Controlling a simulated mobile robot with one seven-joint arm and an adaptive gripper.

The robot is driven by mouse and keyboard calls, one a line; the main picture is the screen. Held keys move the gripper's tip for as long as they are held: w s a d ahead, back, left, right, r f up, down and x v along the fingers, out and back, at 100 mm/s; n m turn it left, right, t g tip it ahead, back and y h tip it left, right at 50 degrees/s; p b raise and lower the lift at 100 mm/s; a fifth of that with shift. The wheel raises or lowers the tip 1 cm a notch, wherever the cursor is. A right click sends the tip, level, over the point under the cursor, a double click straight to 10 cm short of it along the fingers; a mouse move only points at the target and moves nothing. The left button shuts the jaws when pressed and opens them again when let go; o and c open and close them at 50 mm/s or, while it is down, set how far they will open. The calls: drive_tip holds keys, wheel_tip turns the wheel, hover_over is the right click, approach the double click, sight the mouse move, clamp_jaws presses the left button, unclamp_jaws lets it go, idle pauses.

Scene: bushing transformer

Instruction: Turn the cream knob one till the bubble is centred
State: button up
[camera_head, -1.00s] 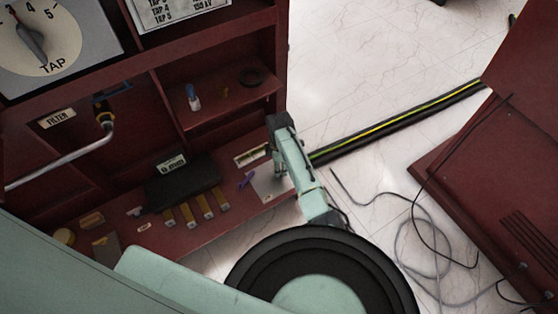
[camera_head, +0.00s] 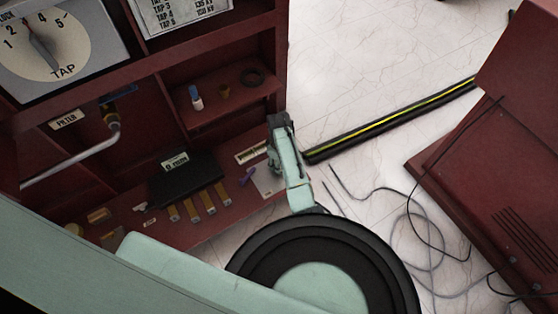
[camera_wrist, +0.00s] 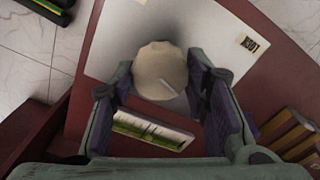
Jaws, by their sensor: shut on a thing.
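The cream knob (camera_wrist: 160,68) is round, with a pale pointer mark near its lower right edge in the wrist view. It stands on a pale grey plate (camera_wrist: 115,42). My gripper (camera_wrist: 165,82) is shut on the knob, with a purple-padded finger on either side. A level vial (camera_wrist: 152,130) with a yellow-green strip in a cream frame lies just below the knob in the wrist view. I cannot make out clearly where its bubble sits. In the head view my gripper (camera_head: 274,160) reaches down to the plate (camera_head: 266,182) beside the vial (camera_head: 251,152) and hides the knob.
A black block (camera_head: 185,179) with several brass bars stands left on the red cabinet floor. A shelf (camera_head: 225,104) with small items is above. A silver bent handle (camera_head: 75,163) is at left. A black-and-yellow cable (camera_head: 390,121) and loose wires lie on the white floor.

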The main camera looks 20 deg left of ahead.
idle(0.5)
drive_tip(key=o, duration=1.1)
drive_tip(key=shift+o, duration=0.2)
wheel_tip(320, 180, up, 12)
